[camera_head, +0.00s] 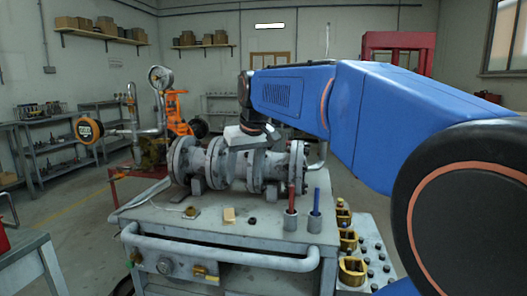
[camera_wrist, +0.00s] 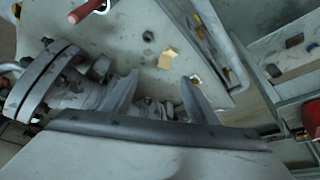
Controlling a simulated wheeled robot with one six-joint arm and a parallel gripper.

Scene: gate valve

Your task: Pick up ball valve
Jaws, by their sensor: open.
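A grey flanged valve body (camera_head: 210,163) lies on its side on the cart top, with wide bolted flanges at both ends. I cannot tell for sure that it is the ball valve. My gripper (camera_head: 247,138) is above its middle, partly hidden by my wrist in the head view. In the wrist view my gripper (camera_wrist: 160,80) has its two fingers apart, with part of the grey body showing between and behind them. The flanged end (camera_wrist: 45,80) shows at the left there. I cannot tell whether the fingers touch it.
Brass fittings (camera_head: 348,240) stand at the right. A pipe with gauge (camera_head: 160,78) rises behind left.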

